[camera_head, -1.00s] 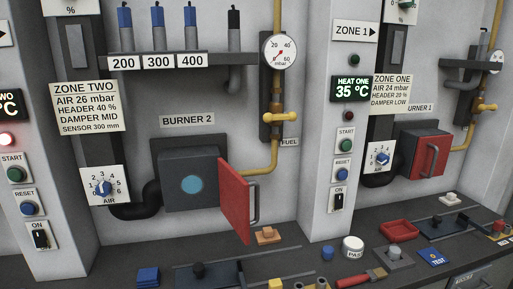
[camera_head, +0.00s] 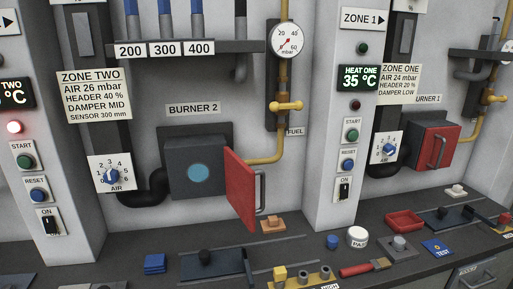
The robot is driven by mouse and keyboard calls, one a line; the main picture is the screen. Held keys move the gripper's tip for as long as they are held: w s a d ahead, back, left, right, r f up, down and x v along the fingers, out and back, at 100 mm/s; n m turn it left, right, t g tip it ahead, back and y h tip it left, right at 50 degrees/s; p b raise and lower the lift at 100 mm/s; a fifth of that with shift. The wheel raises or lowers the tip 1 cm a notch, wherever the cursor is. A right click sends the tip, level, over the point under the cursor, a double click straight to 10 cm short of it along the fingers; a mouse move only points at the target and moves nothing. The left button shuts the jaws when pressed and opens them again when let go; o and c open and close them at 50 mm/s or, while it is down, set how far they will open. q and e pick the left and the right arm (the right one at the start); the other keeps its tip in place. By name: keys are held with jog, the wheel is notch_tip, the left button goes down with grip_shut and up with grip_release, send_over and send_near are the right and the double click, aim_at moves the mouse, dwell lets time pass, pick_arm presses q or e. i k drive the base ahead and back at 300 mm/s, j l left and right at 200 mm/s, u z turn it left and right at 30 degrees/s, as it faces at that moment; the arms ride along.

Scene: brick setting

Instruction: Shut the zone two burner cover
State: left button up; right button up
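The zone two burner cover (camera_head: 240,188) is a red panel with a grey bar handle (camera_head: 260,192). It stands open, swung outward at the right side of the grey burner 2 box (camera_head: 184,166). The box's front shows a round blue-lit port (camera_head: 198,174). The label BURNER 2 (camera_head: 193,109) is above it. Neither of my grippers is in view.
The dark bench below holds a slider plate (camera_head: 217,265), blue blocks (camera_head: 155,263), an orange block (camera_head: 272,225), a white round pot (camera_head: 357,237) and a red-handled brush (camera_head: 363,267). A yellow gas pipe (camera_head: 283,130) runs right of the box. Zone one's red cover (camera_head: 437,147) is shut.

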aim_at(239, 178)
jog(key=l+u, duration=0.15)
jog(key=u, duration=0.3)
jog(key=i+l+u, duration=0.1)
jog(key=u, duration=0.35)
jog(key=l+u, duration=0.25)
jog(key=l, duration=0.6)
jog(key=l+u, duration=0.3)
jog(key=l, duration=0.55)
